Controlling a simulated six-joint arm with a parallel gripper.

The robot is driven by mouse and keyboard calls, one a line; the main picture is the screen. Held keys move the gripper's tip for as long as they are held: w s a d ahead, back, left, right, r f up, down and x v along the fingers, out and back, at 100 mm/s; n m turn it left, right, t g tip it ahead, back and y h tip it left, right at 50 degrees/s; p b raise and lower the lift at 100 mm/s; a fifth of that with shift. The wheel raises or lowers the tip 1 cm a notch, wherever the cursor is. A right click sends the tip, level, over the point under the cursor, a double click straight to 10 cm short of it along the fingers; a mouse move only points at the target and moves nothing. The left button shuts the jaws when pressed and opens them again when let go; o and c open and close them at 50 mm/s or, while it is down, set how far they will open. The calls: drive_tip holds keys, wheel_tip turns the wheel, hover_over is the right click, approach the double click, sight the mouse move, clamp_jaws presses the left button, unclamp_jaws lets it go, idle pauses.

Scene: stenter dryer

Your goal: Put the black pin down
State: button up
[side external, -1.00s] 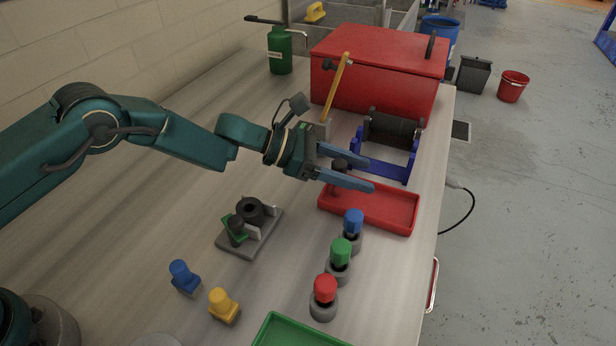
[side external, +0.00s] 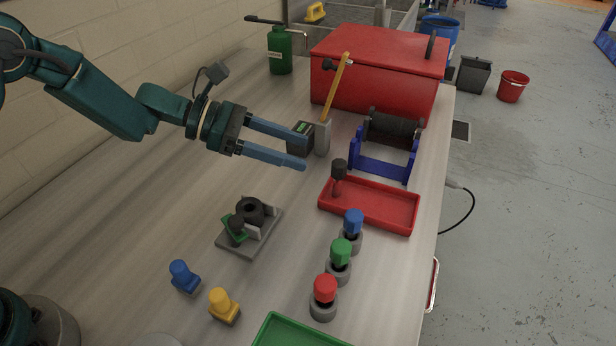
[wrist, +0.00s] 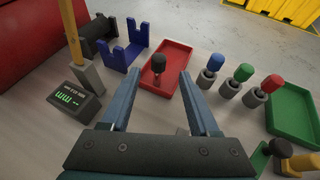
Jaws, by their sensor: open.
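The black pin (side external: 339,168) stands upright at the left end of the shallow red tray (side external: 385,218), with its knob up. In the wrist view the black pin (wrist: 158,65) shows inside the red tray (wrist: 181,52), beyond my fingers and between them in the picture. My gripper (side external: 300,150) is open and empty, above the bench, to the left of the pin and clear of it. The lower end of the pin is hard to see against the tray.
A black display box (side external: 301,137) and a grey holder with a yellow-handled tool (side external: 338,85) stand close behind my fingers. A blue cradle with a black roller (side external: 385,165) is behind the tray. Blue, green and red-topped pins (side external: 340,252) stand in front.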

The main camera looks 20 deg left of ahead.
drive_tip(key=s+a+r+m+g+y, duration=0.1)
drive_tip(key=s+r+m+g+y, duration=0.1)
drive_tip(key=s+r+m, duration=0.35)
drive_tip(key=s+r+m+g+y, duration=0.1)
drive_tip(key=s+r+m+y, duration=0.15)
drive_tip(key=s+m, duration=0.5)
drive_tip(key=s+a+m+t+y, duration=0.3)
drive_tip(key=s+a+m+y, duration=0.5)
drive_tip(key=s+a, duration=0.4)
drive_tip(key=shift+a+f+m+t, duration=0.25)
drive_tip(key=shift+a+m, duration=0.35)
drive_tip(key=shift+a, duration=0.4)
